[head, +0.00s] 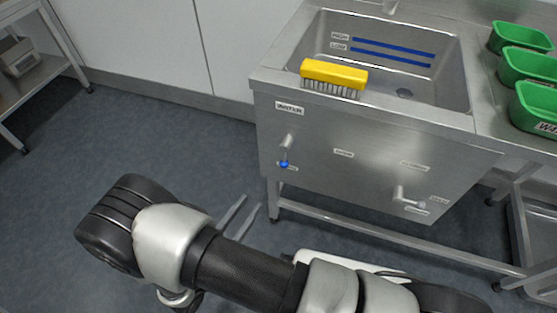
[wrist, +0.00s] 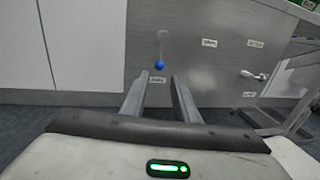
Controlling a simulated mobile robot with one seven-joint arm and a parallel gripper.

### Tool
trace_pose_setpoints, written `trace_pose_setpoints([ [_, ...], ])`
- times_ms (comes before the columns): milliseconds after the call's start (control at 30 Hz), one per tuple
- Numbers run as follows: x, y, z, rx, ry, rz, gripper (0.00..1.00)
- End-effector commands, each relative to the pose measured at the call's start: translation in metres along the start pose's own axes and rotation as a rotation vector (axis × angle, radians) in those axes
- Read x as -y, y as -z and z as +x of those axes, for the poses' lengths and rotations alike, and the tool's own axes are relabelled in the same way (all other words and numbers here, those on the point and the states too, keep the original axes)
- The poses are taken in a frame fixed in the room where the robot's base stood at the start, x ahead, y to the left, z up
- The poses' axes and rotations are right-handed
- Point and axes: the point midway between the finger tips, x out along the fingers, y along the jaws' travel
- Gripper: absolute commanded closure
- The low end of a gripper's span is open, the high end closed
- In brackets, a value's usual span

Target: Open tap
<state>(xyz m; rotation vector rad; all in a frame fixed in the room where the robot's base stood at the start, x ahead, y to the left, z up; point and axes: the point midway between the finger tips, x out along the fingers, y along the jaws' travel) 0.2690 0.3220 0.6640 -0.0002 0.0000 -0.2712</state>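The tap lever, a short metal handle with a blue ball end (head: 284,164), sits on the steel sink's front panel below a WATER label (head: 289,108). The lever hangs downward from its pivot. In the wrist view the blue ball (wrist: 160,66) appears between and beyond my fingertips. My gripper (head: 251,202) is open and empty, in front of the panel and apart from the lever; its two fingers (wrist: 159,77) point towards it. A small label beside the ball is partly covered and unreadable.
A second metal handle (head: 405,196) is at the panel's lower right. A yellow brush (head: 333,73) lies on the sink's front rim. The basin (head: 440,84) shows HIGH and LOW blue lines. Green bins (head: 526,66) stand right. A shelf (head: 40,72) stands left; floor between is clear.

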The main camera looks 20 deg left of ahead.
Motion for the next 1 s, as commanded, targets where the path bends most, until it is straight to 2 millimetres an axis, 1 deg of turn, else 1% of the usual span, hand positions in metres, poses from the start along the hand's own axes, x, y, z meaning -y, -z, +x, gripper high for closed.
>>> trace_pose_setpoints([
  [67,0.000,0.000,0.006,0.002,0.000,-0.001,0.72],
  [167,0.001,-0.001,0.021,0.003,0.003,-0.001,0.72],
  [500,0.002,0.000,0.095,0.002,0.008,-0.001,0.72],
  [700,0.002,0.000,0.136,0.000,0.006,0.001,0.72],
  [800,0.002,0.000,0.152,0.001,0.006,0.001,0.72],
  [900,0.002,0.000,0.163,0.000,0.005,0.001,0.72],
  [1000,0.002,0.000,0.170,-0.001,0.004,0.001,0.72],
])
